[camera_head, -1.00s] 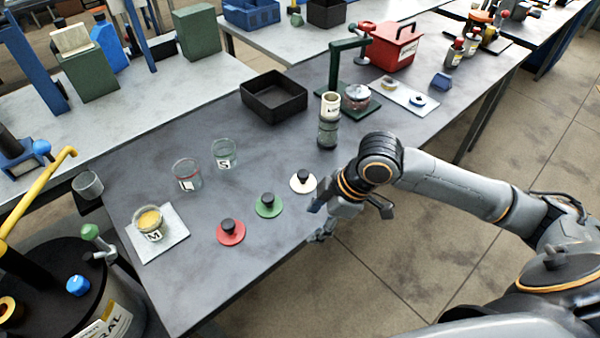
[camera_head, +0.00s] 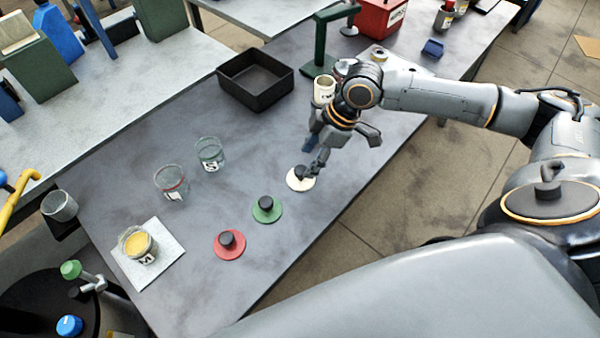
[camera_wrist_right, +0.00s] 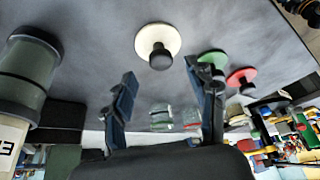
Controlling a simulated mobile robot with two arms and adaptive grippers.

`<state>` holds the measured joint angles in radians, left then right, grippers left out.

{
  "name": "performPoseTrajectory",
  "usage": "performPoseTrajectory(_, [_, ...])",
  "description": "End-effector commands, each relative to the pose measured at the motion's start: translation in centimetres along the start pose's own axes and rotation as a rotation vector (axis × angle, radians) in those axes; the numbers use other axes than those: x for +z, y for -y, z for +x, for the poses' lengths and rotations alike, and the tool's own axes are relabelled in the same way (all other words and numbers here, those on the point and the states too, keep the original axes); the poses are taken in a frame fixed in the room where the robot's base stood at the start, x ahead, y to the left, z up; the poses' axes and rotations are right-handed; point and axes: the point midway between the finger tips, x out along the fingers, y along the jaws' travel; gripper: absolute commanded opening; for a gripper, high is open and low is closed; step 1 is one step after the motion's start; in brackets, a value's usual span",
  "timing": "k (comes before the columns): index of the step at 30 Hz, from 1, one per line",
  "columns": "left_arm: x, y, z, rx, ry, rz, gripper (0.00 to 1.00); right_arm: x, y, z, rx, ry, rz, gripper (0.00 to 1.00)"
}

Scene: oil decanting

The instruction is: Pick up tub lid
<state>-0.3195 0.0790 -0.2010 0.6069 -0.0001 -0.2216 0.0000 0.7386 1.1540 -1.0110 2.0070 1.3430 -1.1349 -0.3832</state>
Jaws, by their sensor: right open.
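A cream-white lid (camera_head: 297,184) with a black knob lies on the grey table near its front edge. A green lid (camera_head: 262,215) and a red lid (camera_head: 227,250), each with a black knob, lie in a row to its left. My right gripper (camera_head: 316,158) is open and empty just above and behind the white lid; a finger overlaps the lid's knob in the head view. In the right wrist view the white lid (camera_wrist_right: 143,40) shows beyond the open fingers (camera_wrist_right: 162,80), with the green lid (camera_wrist_right: 210,55) and red lid (camera_wrist_right: 238,73) to the right. My left gripper is not in view.
Two glass tubs (camera_head: 170,183) (camera_head: 209,155) stand behind the lids. A tub of yellow contents (camera_head: 139,246) stands on a pale plate (camera_head: 170,262). A black tray (camera_head: 240,95) is further back. A cylinder (camera_wrist_right: 30,65) stands close to my right gripper, left in the wrist view.

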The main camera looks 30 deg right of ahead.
Motion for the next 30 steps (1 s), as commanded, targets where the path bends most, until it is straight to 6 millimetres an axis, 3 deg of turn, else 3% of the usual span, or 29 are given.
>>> performPoseTrajectory(7, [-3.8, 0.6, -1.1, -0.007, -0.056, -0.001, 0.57, -0.4, 0.0, 2.4, -0.003, -0.001, 0.0, 0.57])
performPoseTrajectory(13, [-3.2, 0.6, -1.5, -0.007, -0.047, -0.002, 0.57, -0.4, 0.0, 5.1, -0.002, 0.0, 0.001, 0.57])
performPoseTrajectory(21, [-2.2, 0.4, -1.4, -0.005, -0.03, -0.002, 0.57, -0.3, -0.1, 5.5, 0.0, 0.0, -0.001, 0.57])
performPoseTrajectory(23, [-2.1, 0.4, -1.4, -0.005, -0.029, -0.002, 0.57, -0.3, -0.1, 5.5, 0.0, 0.0, 0.0, 0.49])
performPoseTrajectory(29, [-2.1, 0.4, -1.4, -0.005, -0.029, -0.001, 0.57, -0.3, -0.1, 5.5, 0.0, 0.0, 0.0, 0.08])
performPoseTrajectory(30, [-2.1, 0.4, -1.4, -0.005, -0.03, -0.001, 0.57, -0.3, -0.1, 5.5, 0.0, 0.0, 0.0, 0.08])
